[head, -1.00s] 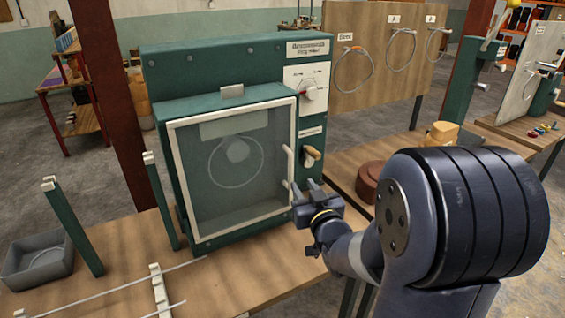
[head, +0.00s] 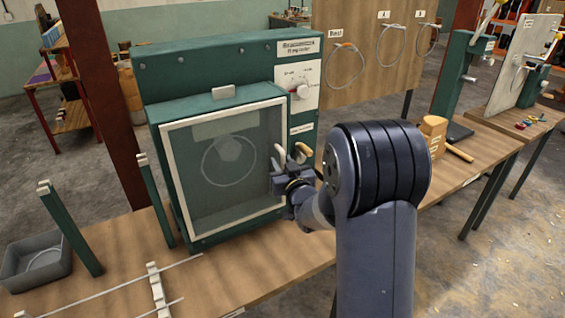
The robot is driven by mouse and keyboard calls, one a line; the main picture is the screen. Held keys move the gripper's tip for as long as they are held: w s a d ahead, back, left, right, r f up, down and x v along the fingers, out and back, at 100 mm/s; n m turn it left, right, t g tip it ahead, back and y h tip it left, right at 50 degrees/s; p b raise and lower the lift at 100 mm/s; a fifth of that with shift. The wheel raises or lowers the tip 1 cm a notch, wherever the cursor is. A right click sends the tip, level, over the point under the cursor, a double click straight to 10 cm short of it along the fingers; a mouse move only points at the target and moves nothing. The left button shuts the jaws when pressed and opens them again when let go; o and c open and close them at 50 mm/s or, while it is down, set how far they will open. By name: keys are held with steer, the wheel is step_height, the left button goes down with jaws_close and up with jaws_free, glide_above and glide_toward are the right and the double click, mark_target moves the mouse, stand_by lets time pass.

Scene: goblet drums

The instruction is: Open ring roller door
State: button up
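The ring roller (head: 225,62) is a green cabinet standing on the wooden bench. Its door (head: 228,160) is a clear panel in a pale frame, and it looks closed. A ring shape shows behind the panel. The pale door handle (head: 279,154) is on the door's right edge. My gripper (head: 284,172) is right at the lower part of this handle, which it partly hides. I cannot tell whether the fingers touch the handle or are closed around it.
A red-pointer dial (head: 302,91) is on the cabinet's right side, above a lever partly behind my gripper. Green posts (head: 70,232) and a grey bin (head: 36,262) stand at the left. A wooden mallet (head: 434,133) lies on the bench to the right.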

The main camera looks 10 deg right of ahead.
steer(key=shift+c, duration=0.4)
jaws_close()
